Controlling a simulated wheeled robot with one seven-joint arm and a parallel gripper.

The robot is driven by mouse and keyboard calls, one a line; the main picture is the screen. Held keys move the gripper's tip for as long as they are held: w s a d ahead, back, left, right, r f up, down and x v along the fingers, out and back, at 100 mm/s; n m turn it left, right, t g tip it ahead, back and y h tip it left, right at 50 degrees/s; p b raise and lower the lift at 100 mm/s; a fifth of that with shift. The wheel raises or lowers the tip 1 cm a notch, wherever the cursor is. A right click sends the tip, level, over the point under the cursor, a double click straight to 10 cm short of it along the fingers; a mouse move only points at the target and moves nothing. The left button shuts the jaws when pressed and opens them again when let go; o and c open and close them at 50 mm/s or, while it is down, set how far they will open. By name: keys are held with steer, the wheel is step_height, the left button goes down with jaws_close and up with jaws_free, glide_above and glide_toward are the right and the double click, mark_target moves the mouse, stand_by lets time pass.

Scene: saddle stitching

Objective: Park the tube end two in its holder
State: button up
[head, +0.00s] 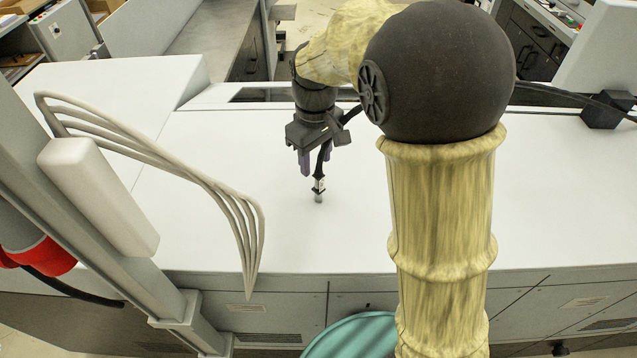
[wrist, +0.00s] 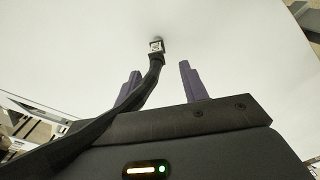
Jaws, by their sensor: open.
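A black tube (head: 321,165) runs down from beside my wrist to a tube end (head: 319,185) with a light label and a silvery tip, upright at the white machine top. In the wrist view the tube end (wrist: 156,46) is beyond the fingertips, with the black tube (wrist: 120,112) crossing in front of the left finger. I cannot tell whether the silvery part is the tip itself or a holder under it. My gripper (head: 315,163) is open, above the tube end and apart from it. Its purple fingers also show in the wrist view (wrist: 160,72).
The white machine top (head: 230,135) is wide and mostly clear. Several pale bent tubes (head: 215,187) hang at the left beside a grey post with a white box (head: 98,195). A black block with a cable (head: 606,109) sits at the far right. A teal round thing (head: 352,337) is in front.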

mark_target(317, 174)
step_height(317, 174, down, 2)
steer(key=shift+f, duration=0.15)
steer(key=shift+f+p, duration=0.1)
steer(key=shift+p, duration=0.25)
steer(key=shift+d+f+p, duration=0.1)
steer(key=shift+f+p, duration=0.2)
steer(key=shift+f, duration=0.05)
step_height(317, 174, down, 4)
steer(key=shift+w+f+p, duration=0.1)
steer(key=shift+f+p, duration=0.05)
steer(key=shift+p, duration=0.8)
jaws_close()
